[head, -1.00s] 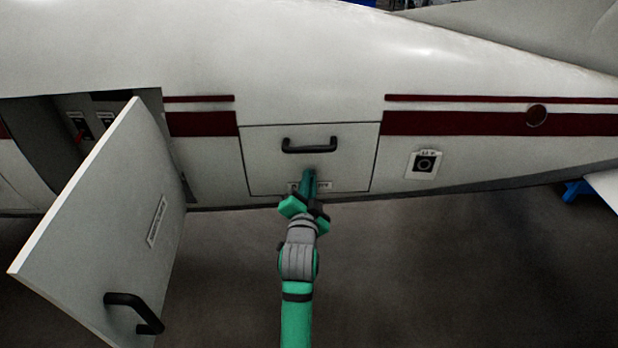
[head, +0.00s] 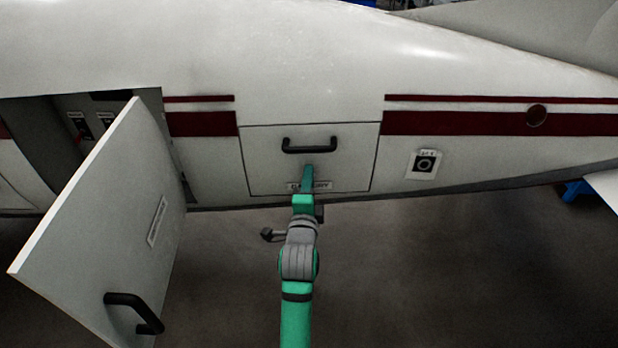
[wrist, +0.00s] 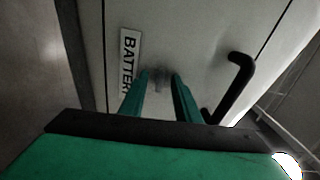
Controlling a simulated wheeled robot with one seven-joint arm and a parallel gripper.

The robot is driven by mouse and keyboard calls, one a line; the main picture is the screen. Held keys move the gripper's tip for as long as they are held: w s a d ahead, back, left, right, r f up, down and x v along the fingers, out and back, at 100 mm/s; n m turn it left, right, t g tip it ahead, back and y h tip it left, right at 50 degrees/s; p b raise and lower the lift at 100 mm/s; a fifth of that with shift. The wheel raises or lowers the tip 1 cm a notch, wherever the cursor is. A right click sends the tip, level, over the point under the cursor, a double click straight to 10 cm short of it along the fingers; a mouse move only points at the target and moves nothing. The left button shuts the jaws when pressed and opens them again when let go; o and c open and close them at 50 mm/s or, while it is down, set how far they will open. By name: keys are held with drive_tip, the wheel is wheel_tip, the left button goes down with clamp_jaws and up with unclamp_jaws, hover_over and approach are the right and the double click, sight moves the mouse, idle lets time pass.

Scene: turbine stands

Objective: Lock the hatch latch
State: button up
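The closed hatch (head: 262,160) is a pale square panel with a black bar handle (head: 309,146) and a label (head: 293,187) low on it. In the wrist view the label (wrist: 128,62) reads "BATTER…", its end hidden by a finger. A small grey, blurred knob, apparently the latch (wrist: 161,75), shows at the fingertips. In the head view my fingers hide it. My gripper (head: 307,168) is at the hatch's lower middle, below the handle. In the wrist view its fingers (wrist: 159,82) stand apart, one on each side of the knob; contact cannot be told.
A large door (head: 110,225) with a black handle (head: 134,312) hangs open at left, beside an opening with switches (head: 85,122). A small socket plate (head: 424,164) is right of the hatch. The floor below the fuselage is clear.

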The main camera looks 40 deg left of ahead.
drive_tip(key=shift+o, duration=0.5)
drive_tip(key=shift+v, duration=2.55)
